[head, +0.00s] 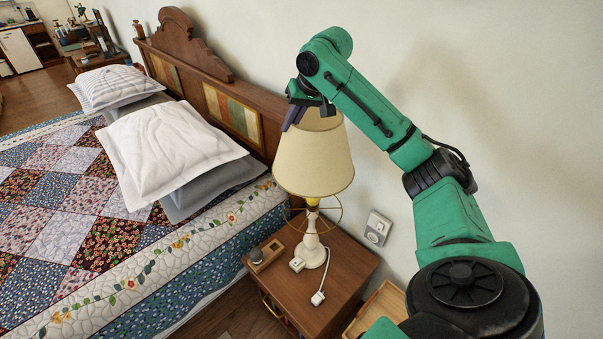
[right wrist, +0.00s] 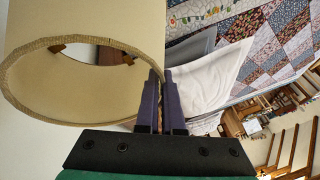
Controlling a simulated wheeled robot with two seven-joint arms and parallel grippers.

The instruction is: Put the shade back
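The cream lampshade (head: 313,165) is upright above the lamp base (head: 312,250), which stands on the nightstand (head: 335,285). A yellow bulb part and a thin wire ring (head: 326,231) show just below the shade's lower rim. My right gripper (head: 294,118) is at the shade's upper rim on the left. In the right wrist view my right gripper's fingers (right wrist: 161,90) are closed on the wall of the shade (right wrist: 90,35), one finger on each side. The shade's inside is partly visible there. Whether the shade touches the lamp's wire frame is hidden. My left gripper is not in view.
A bed with a patchwork quilt (head: 90,190) and pillows (head: 165,150) is on the left, with a wooden headboard (head: 215,85) behind. A small clock-like box (head: 266,254) and a white plug (head: 317,298) lie on the nightstand. A wall outlet (head: 377,230) is to the right.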

